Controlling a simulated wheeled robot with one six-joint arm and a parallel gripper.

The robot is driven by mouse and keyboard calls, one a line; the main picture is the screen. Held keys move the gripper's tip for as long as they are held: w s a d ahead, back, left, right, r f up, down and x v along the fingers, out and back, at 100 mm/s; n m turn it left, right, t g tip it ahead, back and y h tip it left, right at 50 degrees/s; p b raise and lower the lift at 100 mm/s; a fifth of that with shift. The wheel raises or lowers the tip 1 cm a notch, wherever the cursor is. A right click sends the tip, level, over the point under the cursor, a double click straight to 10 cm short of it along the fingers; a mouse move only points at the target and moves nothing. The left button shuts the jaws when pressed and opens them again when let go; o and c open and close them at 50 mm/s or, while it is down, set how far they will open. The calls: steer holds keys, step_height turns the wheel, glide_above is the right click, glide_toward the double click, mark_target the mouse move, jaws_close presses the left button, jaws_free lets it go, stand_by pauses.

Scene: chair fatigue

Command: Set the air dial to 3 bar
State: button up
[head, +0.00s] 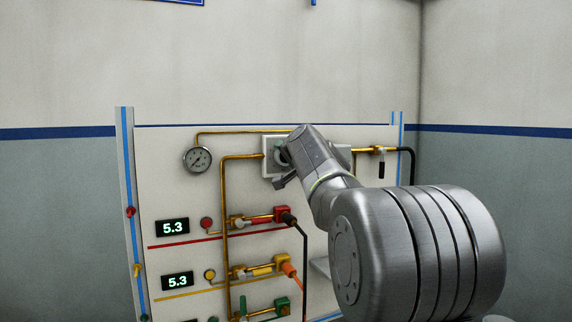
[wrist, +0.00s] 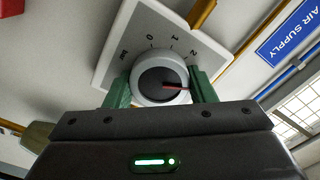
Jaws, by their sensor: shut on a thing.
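The air dial (wrist: 157,62) is a pale round knob with a dark centre cap and a red pointer line, on a white scale plate (wrist: 125,45). The red line points to the right in the wrist view; a few scale marks show above the knob, and which one it meets I cannot tell. My gripper (wrist: 160,84) is shut on the knob, with one green finger on each side. In the head view, the plate (head: 268,142) is partly hidden behind my wrist. The round pressure gauge (head: 197,159) hangs left of it; its reading is too small to tell.
Brass pipes (head: 225,200) run over the white panel. Below are red, yellow and green valve rows with hoses and displays, two reading 5.3 (head: 172,227). A black-handled valve (head: 381,163) is at the right. A blue AIR SUPPLY sign (wrist: 290,35) shows above.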

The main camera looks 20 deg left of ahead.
steer(key=shift+f+n+b, duration=0.15)
steer(key=shift+n+b, duration=0.25)
steer(key=shift+n, duration=0.5)
steer(key=o, duration=1)
steer(key=shift+s+d, duration=0.1)
steer(key=b+v, duration=0.1)
steer(key=v, duration=1.2)
steer(key=shift+s+d, duration=0.15)
steer(key=shift+s, duration=0.05)
steer(key=x, duration=1.3)
steer(key=shift+w+a+p, duration=0.25)
steer(key=shift+w+p, duration=0.05)
steer(key=shift+p, duration=0.1)
